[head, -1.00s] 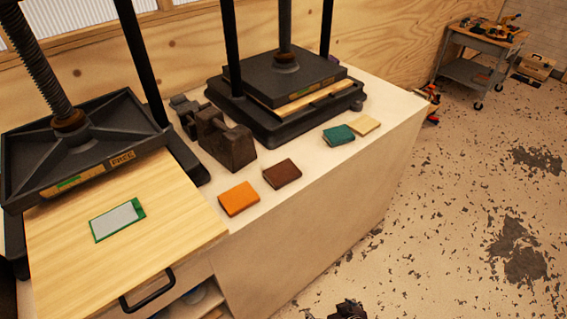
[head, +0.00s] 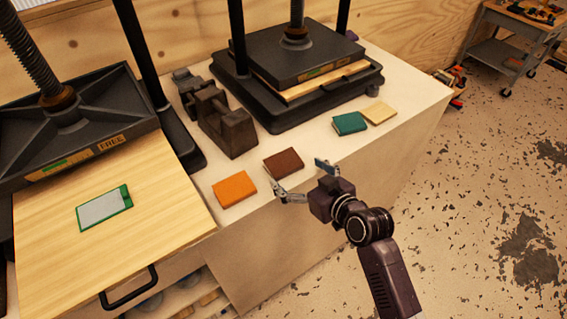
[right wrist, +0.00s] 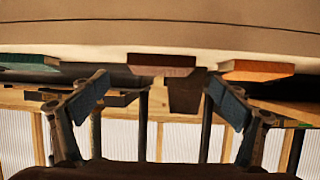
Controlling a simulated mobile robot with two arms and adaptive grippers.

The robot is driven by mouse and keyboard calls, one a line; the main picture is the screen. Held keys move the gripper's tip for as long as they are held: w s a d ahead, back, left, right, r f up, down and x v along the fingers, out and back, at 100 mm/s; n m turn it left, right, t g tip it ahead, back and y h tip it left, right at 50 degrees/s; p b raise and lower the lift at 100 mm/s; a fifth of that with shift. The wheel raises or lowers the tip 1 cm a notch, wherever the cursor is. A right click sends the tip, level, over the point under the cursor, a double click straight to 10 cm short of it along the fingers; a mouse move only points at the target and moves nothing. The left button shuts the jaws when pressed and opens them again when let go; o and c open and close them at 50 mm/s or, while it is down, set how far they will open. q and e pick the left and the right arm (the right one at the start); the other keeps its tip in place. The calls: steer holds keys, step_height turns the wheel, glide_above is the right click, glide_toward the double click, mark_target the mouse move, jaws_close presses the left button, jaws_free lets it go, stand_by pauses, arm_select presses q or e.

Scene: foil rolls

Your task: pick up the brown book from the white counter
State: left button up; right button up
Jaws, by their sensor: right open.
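The brown book (head: 284,163) lies flat on the white counter (head: 320,148), close to its front edge. It sits between an orange book (head: 234,189) and a green book (head: 349,123). My right gripper (head: 301,178) is open and empty in front of the brown book, its two fingers spread at the counter's front edge. In the right wrist view, the brown book (right wrist: 162,63) appears upside down, centred beyond the gap between the open fingers (right wrist: 158,92). The gripper and book look apart. My left gripper is not in view.
A dark metal block (head: 227,130) stands behind the brown book. A black press (head: 297,65) stands farther back. A pale book (head: 379,114) lies past the green one. A wooden press board (head: 150,205) with a handle is at left.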

mark_target(284, 163)
steer(key=shift+p+x, duration=0.6)
steer(key=shift+x, duration=2)
steer(key=shift+c, duration=0.3)
steer(key=c, duration=1.2)
steer(key=shift+r, duration=0.15)
